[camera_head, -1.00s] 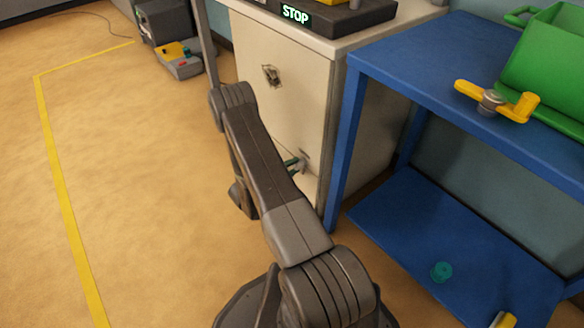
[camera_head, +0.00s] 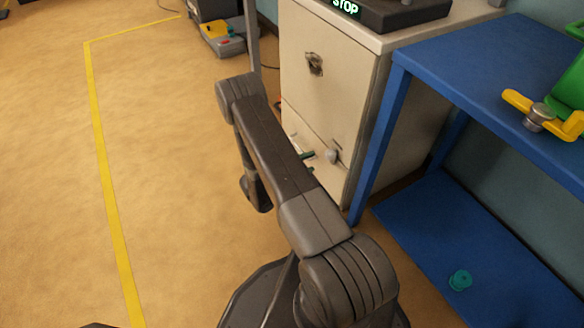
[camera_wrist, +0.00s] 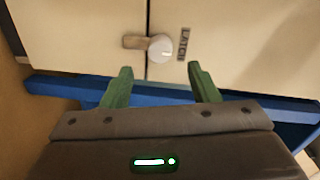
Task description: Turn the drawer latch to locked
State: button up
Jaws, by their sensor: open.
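The drawer latch (camera_wrist: 160,48) is a round pale knob with a brownish lever pointing left in the wrist view, on a cream cabinet front beside a LATCH label (camera_wrist: 183,44). In the head view the latch (camera_head: 331,156) is low on the cabinet (camera_head: 325,100). My gripper (camera_wrist: 160,68) is open with two green fingers, one on either side below the knob in the wrist view. Nothing is between the fingertips, and I see no contact with the latch. In the head view only a green finger (camera_head: 307,155) shows; my arm hides the rest.
A blue table (camera_head: 450,60) with a lower shelf stands right of the cabinet, close to the latch side. It bears a yellow-handled part (camera_head: 540,115) and a green bin (camera_head: 570,85). Open floor lies left.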

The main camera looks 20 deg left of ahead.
aim_at(326, 156)
jog(key=p+v, duration=0.1)
jog(key=v, duration=0.5)
jog(key=shift+s+a, duration=0.2)
jog(key=shift+s, duration=0.15)
jog(key=shift+w, duration=0.1)
jog(key=b+x, duration=0.3)
jog(key=x, duration=1)
jog(key=shift+w+d, duration=0.25)
jog(key=shift+w, duration=0.05)
